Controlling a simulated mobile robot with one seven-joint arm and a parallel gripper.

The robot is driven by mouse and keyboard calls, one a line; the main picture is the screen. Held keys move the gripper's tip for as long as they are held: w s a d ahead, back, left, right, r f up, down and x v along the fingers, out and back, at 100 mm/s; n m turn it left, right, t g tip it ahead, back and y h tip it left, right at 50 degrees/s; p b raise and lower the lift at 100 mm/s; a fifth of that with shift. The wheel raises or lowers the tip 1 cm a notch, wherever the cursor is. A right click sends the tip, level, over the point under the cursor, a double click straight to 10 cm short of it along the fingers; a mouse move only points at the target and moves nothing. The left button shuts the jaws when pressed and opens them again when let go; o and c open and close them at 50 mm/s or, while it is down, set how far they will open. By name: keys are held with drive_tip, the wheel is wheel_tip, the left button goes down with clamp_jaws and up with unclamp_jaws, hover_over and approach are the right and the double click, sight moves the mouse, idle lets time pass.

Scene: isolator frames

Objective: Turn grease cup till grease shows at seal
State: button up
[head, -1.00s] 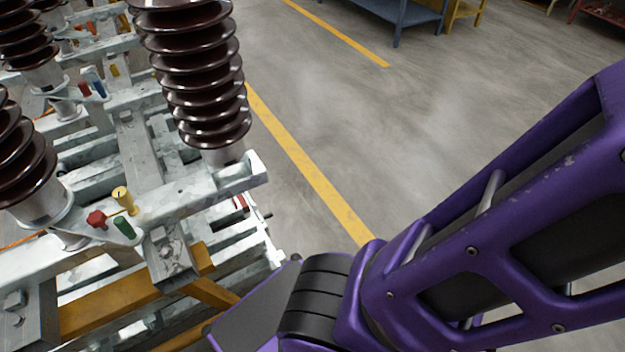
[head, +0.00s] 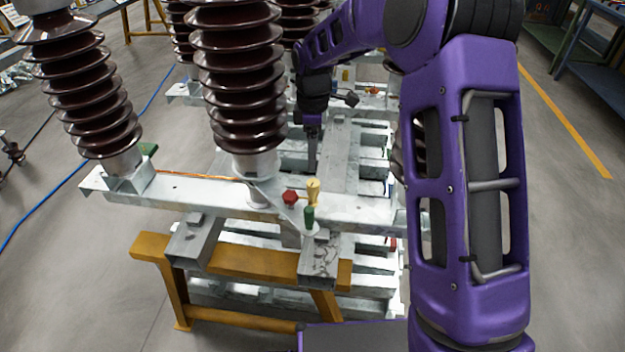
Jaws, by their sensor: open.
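A small yellow cup-shaped fitting (head: 313,188) stands on the front isolator frame, right of the foot of a brown ribbed insulator (head: 238,85). A red knob (head: 291,198) is to its left and a green cylinder (head: 309,217) just below it. The yellow fitting looks most like the grease cup, but I cannot be sure. The seal and any grease are too small to make out. My gripper (head: 312,160) points down over the frames, above and behind the yellow fitting in the picture and apart from it. It is open, with nothing seen in it.
The pale steel front beam (head: 200,192) rests on a yellow trestle (head: 240,262). More insulators stand at the left (head: 85,90) and behind. An orange cord runs along the beam. Open floor (head: 120,240) lies to the left; blue benches stand at the far right.

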sight(313, 182)
wheel_tip(313, 182, down, 11)
drive_tip(key=shift+w+r+b, duration=0.1)
drive_tip(key=shift+r+b, duration=0.05)
drive_tip(key=shift+b, duration=0.3)
clamp_jaws()
